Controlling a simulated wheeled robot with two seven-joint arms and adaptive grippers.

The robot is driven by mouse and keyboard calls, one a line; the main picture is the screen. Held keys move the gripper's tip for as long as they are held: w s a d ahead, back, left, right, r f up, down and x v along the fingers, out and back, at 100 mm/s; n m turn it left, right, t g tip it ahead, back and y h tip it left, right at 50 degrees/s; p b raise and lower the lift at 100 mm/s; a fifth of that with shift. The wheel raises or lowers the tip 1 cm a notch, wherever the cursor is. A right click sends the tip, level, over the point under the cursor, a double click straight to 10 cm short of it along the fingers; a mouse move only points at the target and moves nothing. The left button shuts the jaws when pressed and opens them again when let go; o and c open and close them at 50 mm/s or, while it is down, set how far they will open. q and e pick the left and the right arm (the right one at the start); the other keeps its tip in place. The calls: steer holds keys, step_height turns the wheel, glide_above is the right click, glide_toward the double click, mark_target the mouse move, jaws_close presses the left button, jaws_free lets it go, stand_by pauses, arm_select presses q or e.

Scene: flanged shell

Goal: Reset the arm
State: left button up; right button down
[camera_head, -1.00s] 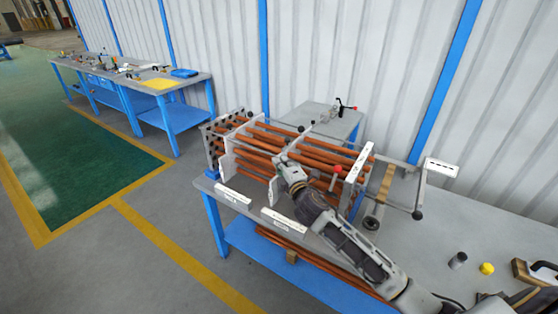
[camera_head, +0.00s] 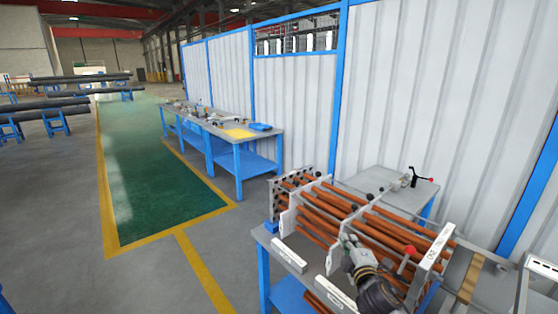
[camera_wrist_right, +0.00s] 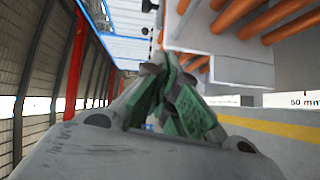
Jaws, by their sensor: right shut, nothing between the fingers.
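My right arm comes up from the bottom edge in the head view. Its gripper (camera_head: 349,241) is over the front side of a rack of copper-coloured tubes (camera_head: 322,222), close to a white upright plate (camera_head: 335,258). In the right wrist view the green-padded fingers (camera_wrist_right: 178,98) are together with nothing between them. Orange tubes (camera_wrist_right: 258,20) and a pale plate edge show just beyond them. I cannot tell whether the gripper touches the rack. My left gripper is not in view.
The rack stands on a blue-legged bench (camera_head: 268,240). A red ball knob (camera_head: 410,250) is right of the gripper. A small grey table (camera_head: 375,182) stands behind, against a white corrugated wall (camera_head: 430,90). The floor (camera_head: 150,280) at left is clear.

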steer(key=s+a+f+m+g, duration=0.1)
steer(key=s+f+m+g, duration=0.45)
steer(key=s, duration=0.55)
steer(key=s+f+m+g, duration=0.4)
steer(key=s+f, duration=0.3)
steer(key=s, duration=0.3)
steer(key=s+a+f+m+g, duration=0.1)
steer(key=s+f+m+g, duration=0.4)
steer(key=s, duration=0.6)
step_height(320, 180, down, 34)
steer(key=s, duration=0.3)
steer(key=s+d+f, duration=0.2)
steer(key=s+f, duration=0.7)
steer(key=s, duration=0.2)
steer(key=s+d+f+g, duration=0.1)
steer(key=s+d+f, duration=0.1)
steer(key=s+f, duration=0.8)
steer(key=shift+s+n+y, duration=0.3)
steer(key=shift+s+n, duration=0.05)
steer(key=shift+s, duration=0.1)
